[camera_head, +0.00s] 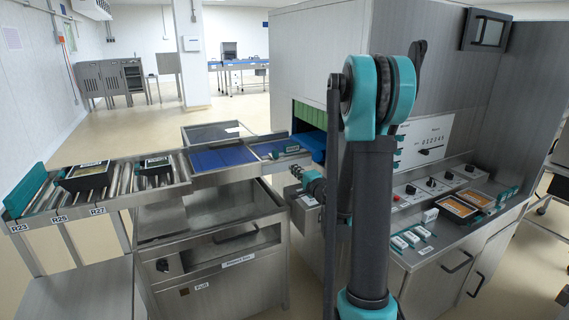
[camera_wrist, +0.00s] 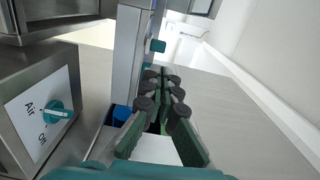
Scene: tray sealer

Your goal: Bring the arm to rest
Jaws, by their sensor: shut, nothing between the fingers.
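My gripper shows in the wrist view (camera_wrist: 160,76), with dark green fingers drawn together and nothing held between them. In the head view, my arm rises in front of the sealer, bends at a teal elbow near the top and comes down again. My gripper there (camera_head: 298,173) is small and partly hidden behind my arm. It is beside the sealer's left side, near the end of the conveyor (camera_head: 220,158). I cannot tell its exact gap to the conveyor.
The sealer (camera_head: 305,60) stands close behind my arm. Its control ledge at right bears trays (camera_head: 457,206) and white blocks (camera_head: 412,238). Black trays (camera_head: 86,177) sit on the rollers at left. A panel with a teal Air knob (camera_wrist: 57,112) is left of my gripper.

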